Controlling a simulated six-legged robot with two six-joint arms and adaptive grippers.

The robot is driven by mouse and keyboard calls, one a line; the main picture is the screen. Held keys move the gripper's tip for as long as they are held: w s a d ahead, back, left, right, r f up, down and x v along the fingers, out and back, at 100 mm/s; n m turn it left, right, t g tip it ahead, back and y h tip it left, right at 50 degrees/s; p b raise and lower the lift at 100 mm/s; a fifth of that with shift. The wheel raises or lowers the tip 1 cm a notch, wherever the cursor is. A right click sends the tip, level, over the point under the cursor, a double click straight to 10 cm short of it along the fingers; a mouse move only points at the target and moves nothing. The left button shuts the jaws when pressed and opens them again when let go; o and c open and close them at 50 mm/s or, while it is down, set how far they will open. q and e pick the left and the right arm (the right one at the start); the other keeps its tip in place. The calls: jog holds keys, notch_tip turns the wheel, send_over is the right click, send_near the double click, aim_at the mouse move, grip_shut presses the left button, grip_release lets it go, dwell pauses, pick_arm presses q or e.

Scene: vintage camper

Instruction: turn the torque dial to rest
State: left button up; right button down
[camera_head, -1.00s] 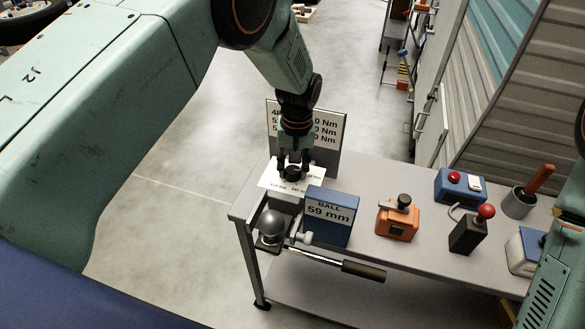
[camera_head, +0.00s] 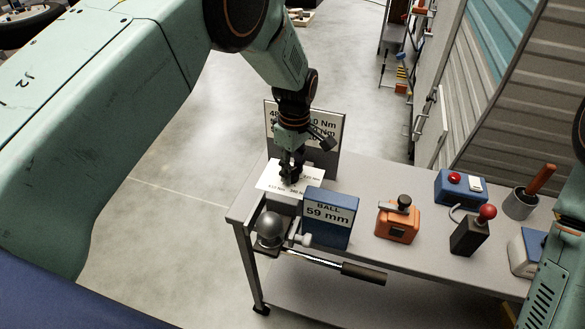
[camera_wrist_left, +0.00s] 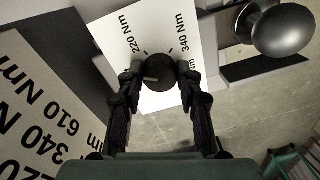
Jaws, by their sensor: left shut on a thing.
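The torque dial is a round black knob that shows in the left wrist view (camera_wrist_left: 161,70), on a white card (camera_wrist_left: 148,27) printed with Nm values. A pale mark on the knob points toward the left of that view, away from the 220 and 340 Nm labels. My left gripper (camera_wrist_left: 160,82) is shut on the knob, a finger on each side. In the head view the left gripper (camera_head: 290,178) points down over the card at the bench's far left end and hides the knob. Where rest lies on the card is hidden or unreadable.
A sign with Nm values (camera_head: 328,124) stands behind the card. A blue box reading BALL 59 mm (camera_head: 328,219), a tow ball (camera_head: 270,228) and a black-handled wrench (camera_head: 362,271) are close in front. An orange device (camera_head: 397,222) and a red-knobbed lever box (camera_head: 468,236) stand right.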

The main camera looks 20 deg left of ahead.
pick_arm(q)
jog(key=n, duration=0.5)
jog(key=shift+s+a+f+n, duration=0.1)
jog(key=shift+s+f+n, duration=0.05)
jog(key=shift+f+n, duration=0.15)
dwell(0.5)
jog(key=o, duration=1.2)
jog(key=shift+r, duration=0.1)
jog(key=shift+w+r, duration=0.15)
jog(key=shift+w, duration=0.05)
jog(key=shift+r, duration=0.3)
jog(key=r, duration=1.1)
jog(key=shift+w+a+r, duration=0.1)
jog(key=shift+w+r, duration=0.05)
jog(key=shift+w, duration=0.15)
